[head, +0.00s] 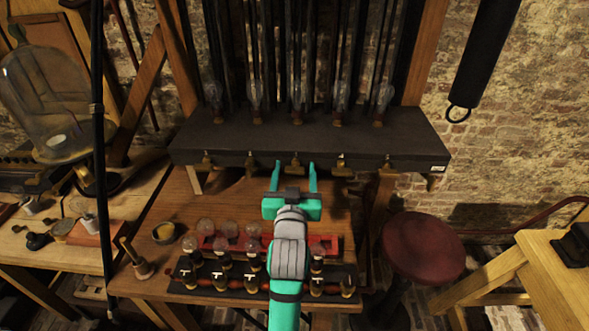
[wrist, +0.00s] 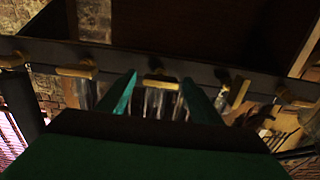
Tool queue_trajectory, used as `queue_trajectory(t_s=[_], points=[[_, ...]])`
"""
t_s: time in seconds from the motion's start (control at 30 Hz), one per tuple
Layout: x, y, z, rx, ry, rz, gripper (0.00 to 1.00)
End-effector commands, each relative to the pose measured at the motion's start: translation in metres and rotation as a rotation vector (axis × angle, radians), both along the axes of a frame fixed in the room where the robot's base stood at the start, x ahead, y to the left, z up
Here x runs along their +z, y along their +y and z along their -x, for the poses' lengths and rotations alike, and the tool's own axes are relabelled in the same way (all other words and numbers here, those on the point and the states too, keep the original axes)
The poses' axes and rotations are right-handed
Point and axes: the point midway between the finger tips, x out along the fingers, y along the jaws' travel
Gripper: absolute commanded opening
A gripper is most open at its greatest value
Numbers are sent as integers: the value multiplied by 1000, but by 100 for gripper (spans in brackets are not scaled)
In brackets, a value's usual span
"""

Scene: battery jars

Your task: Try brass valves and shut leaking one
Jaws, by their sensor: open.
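Several brass valves sit in a row along the front edge of the dark shelf (head: 235,138). The middle valve (head: 295,160) has others to its left (head: 251,160) and right (head: 341,163). My gripper (head: 295,170) is open and empty, its two green fingers pointing at the middle valve. In the wrist view, a brass valve handle (wrist: 160,83) lies crosswise between the open fingertips, with no clear contact. There, a handle to the right (wrist: 240,93) stands steeply tilted, while the left one (wrist: 75,72) lies nearly level. I cannot see any leak.
Glass tubes (head: 298,90) rise above the shelf. Below my arm, a bench holds a rack with glass bulbs and brass fittings (head: 220,280). A red stool (head: 424,247) stands right, and a large glass jar (head: 50,100) left. A dark cylinder (head: 485,50) hangs upper right.

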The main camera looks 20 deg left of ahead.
Motion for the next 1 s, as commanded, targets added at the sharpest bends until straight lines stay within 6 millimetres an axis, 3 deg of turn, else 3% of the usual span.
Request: queue_trajectory(t_s=[0.4,0.6,1.0], points=[[0,3,-8,1,0,0,59],[0,3,-8,1,0,0,18],[0,3,-8,0,-17,62,18]])
